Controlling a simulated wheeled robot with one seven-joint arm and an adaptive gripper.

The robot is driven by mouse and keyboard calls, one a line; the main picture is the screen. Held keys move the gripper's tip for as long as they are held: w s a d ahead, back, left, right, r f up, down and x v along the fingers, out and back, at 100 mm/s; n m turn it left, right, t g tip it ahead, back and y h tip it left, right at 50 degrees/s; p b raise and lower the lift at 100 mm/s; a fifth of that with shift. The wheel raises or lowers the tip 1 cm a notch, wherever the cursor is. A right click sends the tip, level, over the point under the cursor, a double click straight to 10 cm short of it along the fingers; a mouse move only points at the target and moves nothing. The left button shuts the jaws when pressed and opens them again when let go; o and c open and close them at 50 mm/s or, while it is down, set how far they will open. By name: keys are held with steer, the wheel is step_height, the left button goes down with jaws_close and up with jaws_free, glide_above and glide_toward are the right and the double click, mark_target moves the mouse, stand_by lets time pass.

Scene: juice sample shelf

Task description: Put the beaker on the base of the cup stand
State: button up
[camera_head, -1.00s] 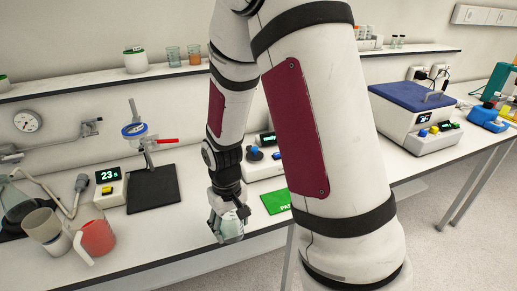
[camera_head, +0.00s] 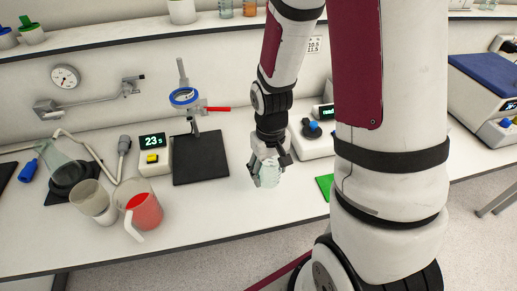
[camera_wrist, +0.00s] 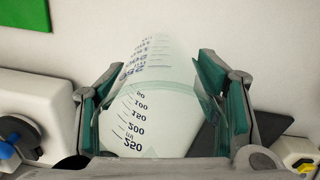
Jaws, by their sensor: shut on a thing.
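My gripper (camera_head: 268,172) is shut on a clear glass beaker (camera_head: 270,178) with measuring marks. In the wrist view the beaker (camera_wrist: 150,120) lies between the green finger pads, its scale facing the camera. The cup stand stands left of the gripper in the head view: a black flat base (camera_head: 200,165), an upright rod, a blue ring (camera_head: 184,96) and a red handle (camera_head: 218,109). The base is bare. The beaker is to the right of the base and apart from it; its exact height over the counter is hard to tell.
A scale display (camera_head: 153,141) stands just left of the base. Further left are a red-filled jug (camera_head: 145,210), a grey beaker (camera_head: 93,202) and a flask (camera_head: 62,165). A white device with a blue knob (camera_head: 314,126) stands right, and a green mat (camera_head: 325,186) lies near it.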

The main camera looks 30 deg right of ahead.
steer(key=w, duration=0.7)
steer(key=w+f, duration=0.1)
steer(key=w, duration=0.3)
steer(key=shift+w+d, duration=0.2)
steer(key=shift+d, duration=0.05)
steer(key=shift+w+f+p, duration=0.1)
steer(key=shift+f+p, duration=0.4)
steer(key=shift+f, duration=1.3)
steer(key=o, duration=1.2)
steer(key=shift+f, duration=0.1)
